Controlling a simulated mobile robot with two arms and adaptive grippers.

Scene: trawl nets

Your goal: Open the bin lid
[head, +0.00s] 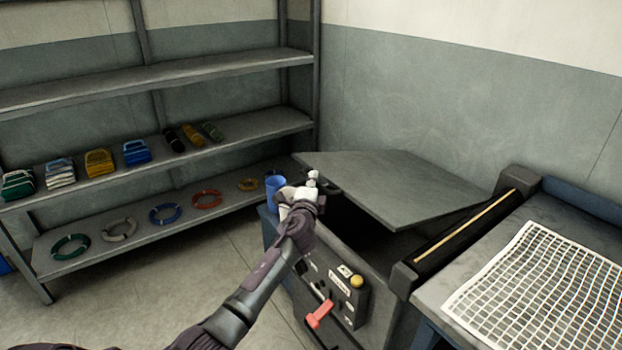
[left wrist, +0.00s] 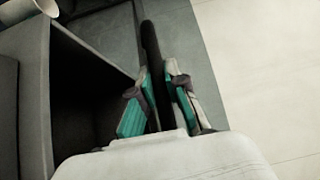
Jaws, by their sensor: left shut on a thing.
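The bin (head: 384,268) is a dark grey box with its grey lid (head: 400,185) tilted up. A dark gap shows between the lid and the bin's front rim. My left gripper (head: 312,180) is at the lid's front left corner. In the left wrist view its teal-padded fingers (left wrist: 152,100) are shut around a dark bar (left wrist: 150,50), which looks like the lid's handle. The dark bin opening (left wrist: 90,105) shows to the left there. The fingers hide part of the bar. My right gripper is not in view.
A blue cup (head: 274,190) stands beside the bin's left side. A panel with a red lever (head: 320,314) and yellow button is on the bin's front. A bench (head: 450,285) with white netting (head: 545,285) adjoins at right. Shelves (head: 215,135) with net bundles and rings stand at left.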

